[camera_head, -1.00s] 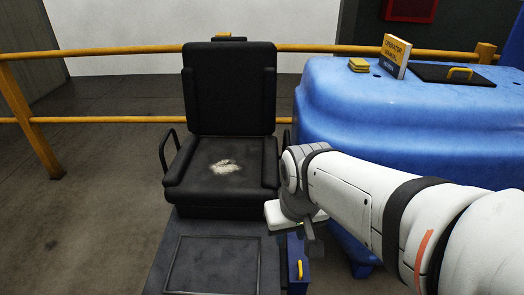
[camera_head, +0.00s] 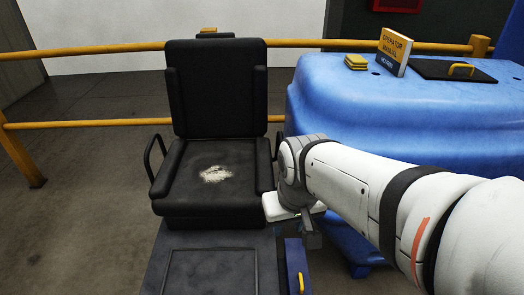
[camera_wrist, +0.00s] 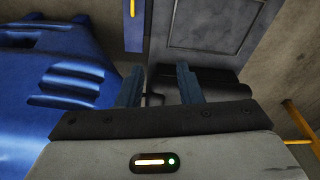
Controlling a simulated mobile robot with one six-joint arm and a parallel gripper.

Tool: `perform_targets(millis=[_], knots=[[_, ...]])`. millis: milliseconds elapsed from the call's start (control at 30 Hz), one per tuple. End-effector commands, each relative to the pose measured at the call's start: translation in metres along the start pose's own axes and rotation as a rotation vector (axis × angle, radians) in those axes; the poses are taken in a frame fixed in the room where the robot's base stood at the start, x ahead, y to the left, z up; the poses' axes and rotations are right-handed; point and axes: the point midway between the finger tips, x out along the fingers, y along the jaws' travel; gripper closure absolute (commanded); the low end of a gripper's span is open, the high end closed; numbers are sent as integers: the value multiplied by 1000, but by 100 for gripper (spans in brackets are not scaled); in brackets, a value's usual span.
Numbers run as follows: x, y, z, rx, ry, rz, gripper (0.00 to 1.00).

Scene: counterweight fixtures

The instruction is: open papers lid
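A flat black lid with a yellow handle (camera_head: 461,69) lies closed on top of the blue housing (camera_head: 400,115), at the far right in the head view. A blue narrow box front with a yellow upright handle (camera_head: 301,282) stands low beside the seat base; it also shows in the wrist view (camera_wrist: 133,30). Which of the two is the papers lid, I cannot tell. My gripper (camera_wrist: 160,85) is open and empty, its two fingers apart in front of the dark seat. In the head view it (camera_head: 311,235) points down beside the seat, well below the black lid.
A black seat (camera_head: 215,175) with a worn patch stands left of my arm. An operator manual (camera_head: 394,52) stands upright on the housing beside small yellow blocks (camera_head: 356,62). A yellow railing (camera_head: 90,122) runs behind. The floor at the left (camera_head: 80,220) is clear.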

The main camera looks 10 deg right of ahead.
Motion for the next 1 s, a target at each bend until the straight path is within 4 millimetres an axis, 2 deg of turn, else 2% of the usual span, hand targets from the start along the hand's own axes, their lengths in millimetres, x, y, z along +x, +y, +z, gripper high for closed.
perform_targets(millis=[167, 267, 500, 600, 800, 1000], knots=[[10, 5, -13, 3, -18, 9, 67], [26, 22, -34, 16, -44, 25, 67], [90, 59, -96, 21, -126, 65, 67], [117, 74, -115, 21, -155, 76, 67], [152, 93, -135, 20, -187, 87, 67], [172, 98, -136, 18, -195, 89, 67]])
